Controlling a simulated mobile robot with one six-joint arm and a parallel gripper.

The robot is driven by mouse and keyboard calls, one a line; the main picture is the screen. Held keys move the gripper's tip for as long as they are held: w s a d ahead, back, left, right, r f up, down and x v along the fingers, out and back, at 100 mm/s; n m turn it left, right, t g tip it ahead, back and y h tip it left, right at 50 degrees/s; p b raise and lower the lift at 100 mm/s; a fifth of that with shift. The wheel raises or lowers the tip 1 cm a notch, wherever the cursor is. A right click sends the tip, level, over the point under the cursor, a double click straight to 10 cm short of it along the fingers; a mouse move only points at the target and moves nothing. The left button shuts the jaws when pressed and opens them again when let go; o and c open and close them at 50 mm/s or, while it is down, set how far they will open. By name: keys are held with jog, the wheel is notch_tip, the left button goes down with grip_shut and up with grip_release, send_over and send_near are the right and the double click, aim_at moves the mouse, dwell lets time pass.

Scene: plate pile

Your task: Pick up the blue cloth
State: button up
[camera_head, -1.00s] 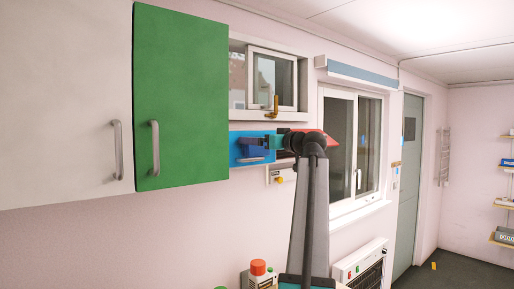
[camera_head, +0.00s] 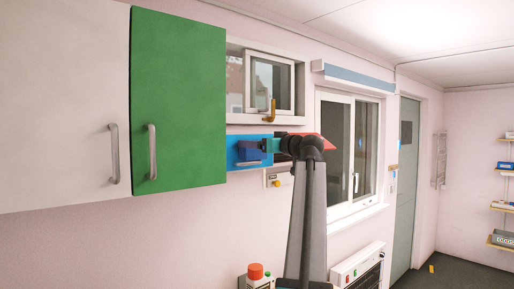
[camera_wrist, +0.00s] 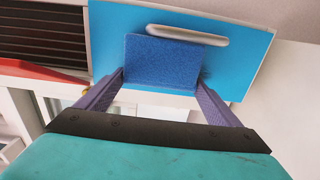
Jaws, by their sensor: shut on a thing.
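The blue cloth (camera_wrist: 162,62) is a dark blue, flat, roughly square piece with a speckled surface. In the wrist view it sits between the two purple fingertips of my gripper (camera_wrist: 161,80), which is shut on it. The cloth partly covers a light blue panel with a pale handle (camera_wrist: 108,20). In the head view the cloth (camera_head: 248,151) is small and dark in front of that panel, left of my gripper (camera_head: 258,147). I cannot tell whether the cloth touches the panel.
A green cabinet door (camera_head: 178,100) with a metal handle is close on the left, beside a white door (camera_head: 60,100). A small window (camera_head: 270,85) is above the panel. A red thing (camera_wrist: 40,78) and a dark slatted grille (camera_wrist: 42,38) are beside the panel.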

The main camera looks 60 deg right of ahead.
jog(key=shift+s+r+b, duration=0.1)
jog(key=shift+r+b, duration=0.05)
jog(key=shift+b, duration=0.15)
jog(key=shift+r+b, duration=1.35)
jog(key=shift+r, duration=2)
jog(key=b+v, duration=0.4)
jog(key=v, duration=1.5)
jog(key=shift+s+a+b, duration=0.2)
jog(key=shift+s+b, duration=0.15)
jog(key=shift+d, duration=0.1)
jog(key=w+a+f+p, duration=0.2)
jog(key=w+p, duration=0.1)
jog(key=w, duration=0.4)
jog(key=w+a+f+p, duration=0.3)
jog(key=w, duration=0.4)
jog(key=shift+w+p, duration=0.2)
jog(key=shift+p, duration=0.15)
